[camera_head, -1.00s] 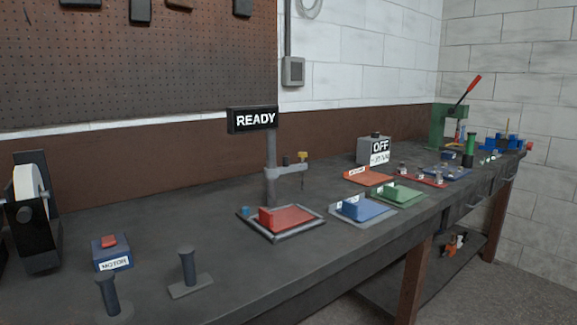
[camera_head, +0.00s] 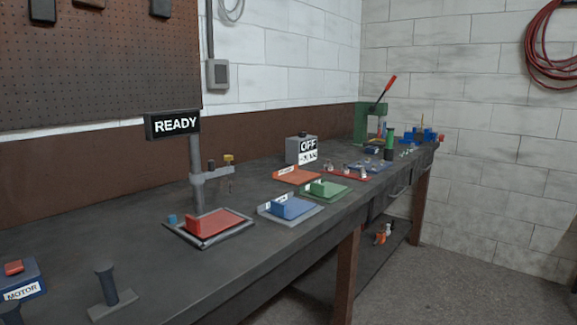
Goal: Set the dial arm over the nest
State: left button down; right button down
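A grey post stands on the bench behind a dark-framed nest (camera_head: 236,233), with a READY sign (camera_head: 173,124) at its top. The dial arm (camera_head: 213,173) is a grey bar clamped on the post and reaching to the right. A small yellow-topped dial piece (camera_head: 229,159) sits at its outer end, with a thin stem below. The arm's end appears to the right of the post, above the nest's back side; whether it lies over the nest I cannot tell. A red block with a flat red plate (camera_head: 217,223) sits in the nest. Neither gripper is in view.
Blue (camera_head: 292,208), green (camera_head: 326,190) and orange (camera_head: 297,175) trays lie right of the nest. A grey box with an OFF sign (camera_head: 308,146) stands behind. A MOTOR switch box (camera_head: 22,278) and a dark peg stand (camera_head: 110,288) are at front left. Open floor lies right of the bench.

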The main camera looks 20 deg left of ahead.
aim_at(194, 179)
jog(key=z, duration=0.65)
jog(key=i, duration=2.75)
jog(key=u, duration=4.05)
